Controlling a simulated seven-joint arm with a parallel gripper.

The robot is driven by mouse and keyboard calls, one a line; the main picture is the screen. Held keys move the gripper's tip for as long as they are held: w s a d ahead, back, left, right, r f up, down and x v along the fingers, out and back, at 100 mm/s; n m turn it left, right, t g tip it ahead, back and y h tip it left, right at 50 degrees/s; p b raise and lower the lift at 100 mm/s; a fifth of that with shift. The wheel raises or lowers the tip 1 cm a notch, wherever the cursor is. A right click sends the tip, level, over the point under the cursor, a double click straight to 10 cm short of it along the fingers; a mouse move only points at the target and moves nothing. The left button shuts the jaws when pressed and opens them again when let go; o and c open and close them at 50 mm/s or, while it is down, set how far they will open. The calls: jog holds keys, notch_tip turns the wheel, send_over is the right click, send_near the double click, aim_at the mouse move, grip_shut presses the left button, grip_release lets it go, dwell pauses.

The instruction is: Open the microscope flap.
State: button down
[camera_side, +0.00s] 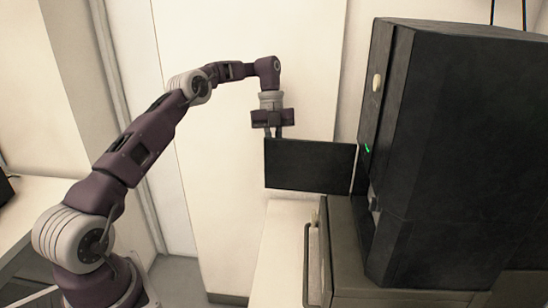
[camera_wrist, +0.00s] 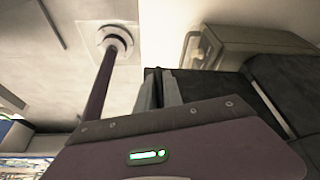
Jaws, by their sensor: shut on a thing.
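The microscope (camera_side: 450,150) is a tall dark block on the right of the side view. Its flap (camera_side: 312,165) is a flat dark rectangular panel. It stands out to the left from the microscope's front, wide open, joined near its right edge. My gripper (camera_side: 273,133) points down over the flap's outer left end and is shut on its top edge. In the wrist view, the grey fingers of my gripper (camera_wrist: 160,90) stand at the dark flap (camera_wrist: 210,85). The gripper body hides the lower part of that view.
A grey-beige base cabinet (camera_side: 342,240) with a vertical handle (camera_side: 307,265) stands below the flap. A white surface (camera_side: 280,240) lies left of it. A pale wall is behind my arm. The space left of the flap looks clear.

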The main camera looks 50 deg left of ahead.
jog(key=c, duration=1.5)
grip_release()
